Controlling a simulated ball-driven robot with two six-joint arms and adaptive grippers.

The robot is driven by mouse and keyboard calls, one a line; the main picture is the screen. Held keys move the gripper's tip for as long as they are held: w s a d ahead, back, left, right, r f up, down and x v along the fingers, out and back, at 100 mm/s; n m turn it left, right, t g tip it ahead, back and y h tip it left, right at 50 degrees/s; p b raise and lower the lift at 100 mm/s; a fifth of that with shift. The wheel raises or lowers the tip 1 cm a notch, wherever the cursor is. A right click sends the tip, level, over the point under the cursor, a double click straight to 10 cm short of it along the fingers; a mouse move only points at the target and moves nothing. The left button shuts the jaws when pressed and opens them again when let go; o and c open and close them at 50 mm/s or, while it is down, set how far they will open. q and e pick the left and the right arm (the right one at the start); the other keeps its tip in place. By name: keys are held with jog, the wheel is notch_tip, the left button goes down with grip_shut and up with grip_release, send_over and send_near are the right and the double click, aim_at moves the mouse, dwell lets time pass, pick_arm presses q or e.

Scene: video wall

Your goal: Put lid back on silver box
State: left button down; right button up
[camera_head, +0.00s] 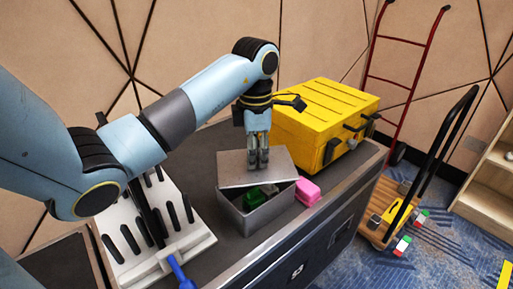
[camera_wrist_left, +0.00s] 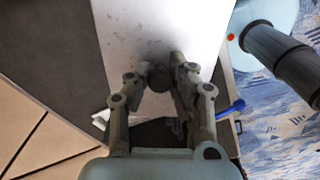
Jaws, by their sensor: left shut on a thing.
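The silver box (camera_head: 267,218) stands on the dark cabinet top in the head view, with a green thing (camera_head: 257,196) showing inside it. Its flat grey lid (camera_head: 281,166) is over the back of the box, and the front part of the opening shows uncovered. My left gripper (camera_head: 258,164) points down at the middle of the lid. In the left wrist view the gripper (camera_wrist_left: 161,72) is shut on a dark round knob on the pale lid (camera_wrist_left: 130,35). Whether the lid touches the rim is hard to tell. My right gripper is not in view.
A pink block (camera_head: 308,191) lies right beside the box. A yellow toolbox (camera_head: 325,110) stands behind it. A white rack with dark slots (camera_head: 150,232) and a blue-handled tool (camera_head: 181,273) are at the left. A hand cart (camera_head: 398,210) stands on the floor at the right.

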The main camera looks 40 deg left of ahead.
pick_arm(q)
notch_tip(320, 180, down, 2)
jog(key=shift+d+b, duration=0.1)
jog(key=shift+b, duration=0.45)
notch_tip(320, 180, down, 3)
jog(key=shift+w+f+b, duration=0.1)
jog(key=shift+f+b, duration=0.05)
jog(key=shift+b, duration=1.1)
jog(key=shift+f, duration=0.2)
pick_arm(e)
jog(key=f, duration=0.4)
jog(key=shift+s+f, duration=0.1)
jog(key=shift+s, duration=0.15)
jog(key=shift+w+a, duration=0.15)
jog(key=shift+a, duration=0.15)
pick_arm(q)
jog(key=shift+f+b, duration=0.1)
jog(key=shift+b, duration=0.25)
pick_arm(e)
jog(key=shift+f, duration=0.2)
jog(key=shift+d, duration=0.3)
